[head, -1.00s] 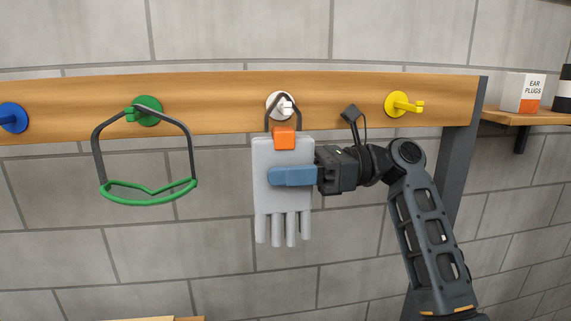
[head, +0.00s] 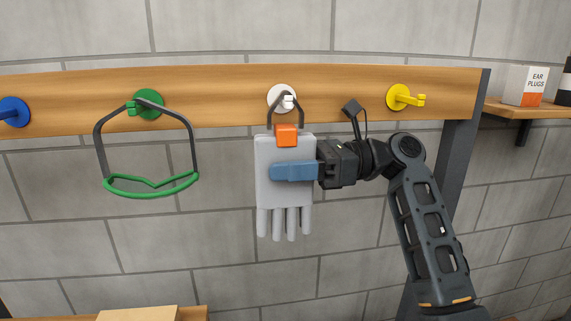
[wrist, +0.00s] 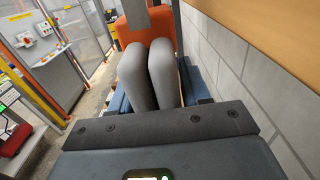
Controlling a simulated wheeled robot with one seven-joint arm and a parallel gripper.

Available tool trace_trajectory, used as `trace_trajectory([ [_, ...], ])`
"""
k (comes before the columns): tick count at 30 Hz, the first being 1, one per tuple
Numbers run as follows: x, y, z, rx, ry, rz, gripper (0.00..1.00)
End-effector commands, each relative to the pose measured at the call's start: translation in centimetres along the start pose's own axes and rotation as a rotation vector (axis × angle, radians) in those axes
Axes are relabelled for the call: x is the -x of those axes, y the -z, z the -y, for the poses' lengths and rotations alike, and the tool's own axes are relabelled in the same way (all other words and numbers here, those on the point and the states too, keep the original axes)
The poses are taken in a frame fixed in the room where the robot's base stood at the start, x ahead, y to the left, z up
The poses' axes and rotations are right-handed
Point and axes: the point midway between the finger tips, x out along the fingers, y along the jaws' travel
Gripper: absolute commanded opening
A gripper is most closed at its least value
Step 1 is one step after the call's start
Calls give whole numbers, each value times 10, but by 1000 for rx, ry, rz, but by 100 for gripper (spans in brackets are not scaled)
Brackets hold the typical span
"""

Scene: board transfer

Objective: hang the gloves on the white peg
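The grey gloves (head: 285,190) hang fingers down in front of the wall, with an orange clip (head: 286,136) and a dark loop at the top. The loop (head: 271,115) reaches up to the white peg (head: 275,97) and appears to go around it, with the peg's tip showing inside the loop. Whether it bears on the peg is unclear. My gripper (head: 275,172) comes from the right and is shut on the gloves, one blue finger across their front. In the wrist view the gloves (wrist: 131,75) sit between the blue fingers, with the orange clip (wrist: 160,30) beyond.
The wooden board (head: 215,90) also carries a blue peg (head: 14,112), a green peg (head: 150,101) with a green-rimmed item (head: 150,190) hanging on it, and a yellow peg (head: 400,97). A shelf (head: 515,112) with an ear plugs box (head: 526,86) is at right.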

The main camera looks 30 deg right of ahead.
Motion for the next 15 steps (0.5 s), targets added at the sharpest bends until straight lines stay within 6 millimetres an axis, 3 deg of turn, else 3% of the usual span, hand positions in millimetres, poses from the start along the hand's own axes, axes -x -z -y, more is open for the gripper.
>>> trace_trajectory([
  [7,0,0,0,0,0,0,70],
  [15,2,0,0,0,0,0,70],
])
